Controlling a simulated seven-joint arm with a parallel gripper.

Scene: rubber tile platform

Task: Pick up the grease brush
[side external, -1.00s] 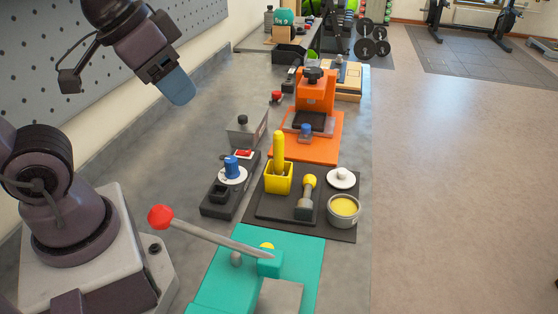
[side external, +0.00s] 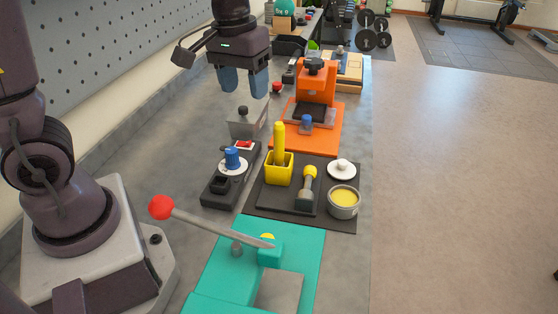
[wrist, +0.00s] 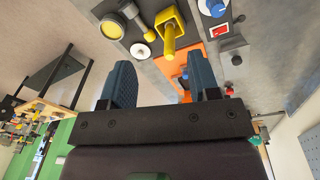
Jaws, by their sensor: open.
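A yellow handle, which looks like the grease brush (side external: 279,140), stands upright in a square yellow holder (side external: 279,174) on a dark mat (side external: 268,205). Its lower end is hidden in the holder. In the wrist view the brush handle (wrist: 169,42) shows near the top middle, with the yellow holder (wrist: 158,19) around it. My gripper (side external: 244,84) is open and empty, fingers pointing down. It hangs above and behind the brush, up and left of it in the side view, and touches nothing. In the wrist view its fingertips (wrist: 162,68) are spread apart.
A grease tin (side external: 344,206), a white lid (side external: 341,174) and a dark tool with a yellow knob (side external: 307,188) share the mat. Close by are a blue-knob control box (side external: 221,195), a grey metal box (side external: 243,127), an orange press (side external: 316,90) and a teal lever press (side external: 225,275).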

